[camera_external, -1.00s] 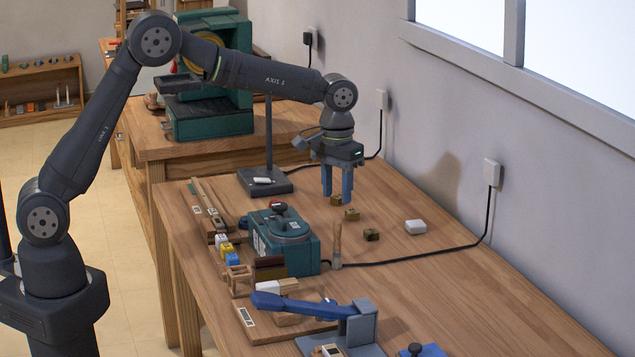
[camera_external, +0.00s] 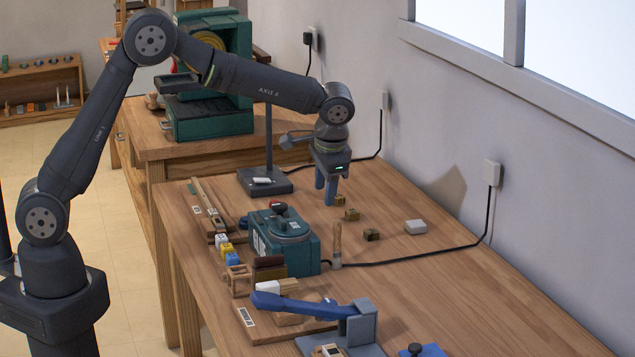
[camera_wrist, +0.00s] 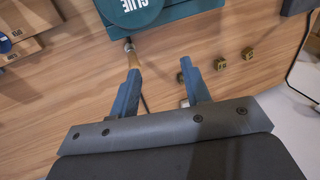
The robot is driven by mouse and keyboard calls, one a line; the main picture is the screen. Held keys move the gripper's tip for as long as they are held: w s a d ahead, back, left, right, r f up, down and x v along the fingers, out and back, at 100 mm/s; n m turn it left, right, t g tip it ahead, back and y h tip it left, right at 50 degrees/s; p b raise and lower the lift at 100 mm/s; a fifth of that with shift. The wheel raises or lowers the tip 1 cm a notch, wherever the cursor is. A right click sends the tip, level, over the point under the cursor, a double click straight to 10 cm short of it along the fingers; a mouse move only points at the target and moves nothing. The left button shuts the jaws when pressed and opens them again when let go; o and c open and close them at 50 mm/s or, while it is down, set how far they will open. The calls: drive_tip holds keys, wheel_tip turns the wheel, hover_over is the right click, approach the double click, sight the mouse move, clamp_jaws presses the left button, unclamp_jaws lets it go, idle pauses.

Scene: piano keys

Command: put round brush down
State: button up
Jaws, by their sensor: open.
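The round brush (camera_external: 337,245) has a pale wooden handle and stands upright on the bench, close beside the teal glue pot (camera_external: 303,255). In the wrist view a slim wooden shape with a metal end, apparently the brush (camera_wrist: 133,57), shows by the left fingertip, partly hidden by it. The glue pot's lid marked "GLUE" (camera_wrist: 135,8) is at the top there. My gripper (camera_external: 325,196) is open and empty, pointing down above the bench behind the brush. Its two blue fingers (camera_wrist: 160,68) are spread apart in the wrist view. Whether a finger touches the brush cannot be told.
Several small brass-coloured blocks (camera_external: 351,215) and a white block (camera_external: 415,227) lie right of the gripper. A black stand (camera_external: 265,181) is behind, left. A cable (camera_external: 440,256) crosses the bench. A blue lever tool (camera_external: 310,304) is in front.

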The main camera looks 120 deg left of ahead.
sight(336, 224)
drive_tip(key=w+d+f+m+y, duration=0.1)
drive_tip(key=f+m+y, duration=0.1)
drive_tip(key=m, duration=0.7)
drive_tip(key=w+d+f+m+t+y, duration=0.1)
drive_tip(key=f+m+y, duration=0.1)
drive_tip(key=m+y, duration=0.3)
drive_tip(key=w+d+f+m+t+y, duration=0.1)
drive_tip(key=m+y, duration=0.3)
drive_tip(key=m, duration=0.9)
drive_tip(key=shift+f, duration=0.9)
drive_tip(key=shift+x, duration=1.2)
drive_tip(key=shift+a+f, duration=0.25)
drive_tip(key=shift+a, duration=0.1)
